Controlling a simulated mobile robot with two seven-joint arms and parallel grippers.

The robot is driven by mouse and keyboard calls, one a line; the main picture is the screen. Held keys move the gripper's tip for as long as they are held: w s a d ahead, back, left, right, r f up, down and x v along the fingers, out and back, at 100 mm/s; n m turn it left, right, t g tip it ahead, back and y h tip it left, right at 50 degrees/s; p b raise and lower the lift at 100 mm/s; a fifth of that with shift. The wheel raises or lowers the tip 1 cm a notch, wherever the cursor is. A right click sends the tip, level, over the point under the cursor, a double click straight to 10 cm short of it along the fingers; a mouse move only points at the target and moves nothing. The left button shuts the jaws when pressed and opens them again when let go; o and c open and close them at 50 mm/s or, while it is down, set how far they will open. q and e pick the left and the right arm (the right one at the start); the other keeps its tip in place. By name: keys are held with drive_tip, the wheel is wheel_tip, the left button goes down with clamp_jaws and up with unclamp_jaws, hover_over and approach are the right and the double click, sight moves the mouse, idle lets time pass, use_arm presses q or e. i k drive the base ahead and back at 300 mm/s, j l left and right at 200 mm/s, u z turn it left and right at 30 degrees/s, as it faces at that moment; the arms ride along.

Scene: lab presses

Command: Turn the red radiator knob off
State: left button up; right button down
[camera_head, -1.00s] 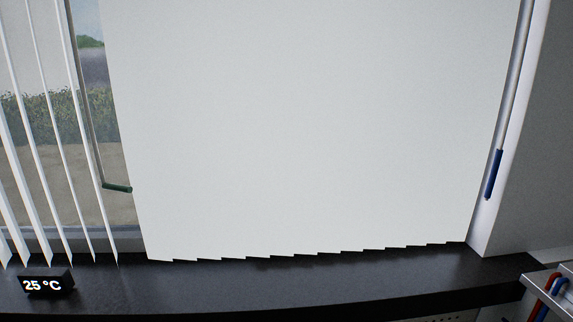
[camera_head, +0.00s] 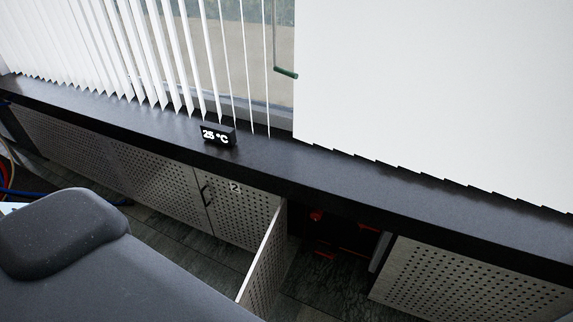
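A small round red knob (camera_head: 316,216) shows in the dark opening below the black window sill, right of the centre of the head view. It sits in shadow, so its setting cannot be told. More red parts show dimly below and right of it. A perforated metal door (camera_head: 265,262) stands swung open at the left side of this opening. Neither of my grippers is in view.
A black display reading 25 °C (camera_head: 218,135) stands on the black sill (camera_head: 340,178). White vertical blinds (camera_head: 430,90) hang above. Perforated panels (camera_head: 470,285) flank the opening. A dark grey padded, chair-like object (camera_head: 100,270) fills the lower left.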

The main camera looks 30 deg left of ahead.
sight(316, 215)
drive_tip(key=j, duration=0.45)
drive_tip(key=k+j+z, duration=0.15)
drive_tip(key=j, duration=0.3)
drive_tip(key=k+j, duration=0.1)
drive_tip(key=j, duration=0.35)
drive_tip(key=j+z, duration=0.1)
drive_tip(key=j, duration=0.35)
drive_tip(key=k+j, duration=0.15)
drive_tip(key=j, duration=0.3)
drive_tip(key=z, duration=0.05)
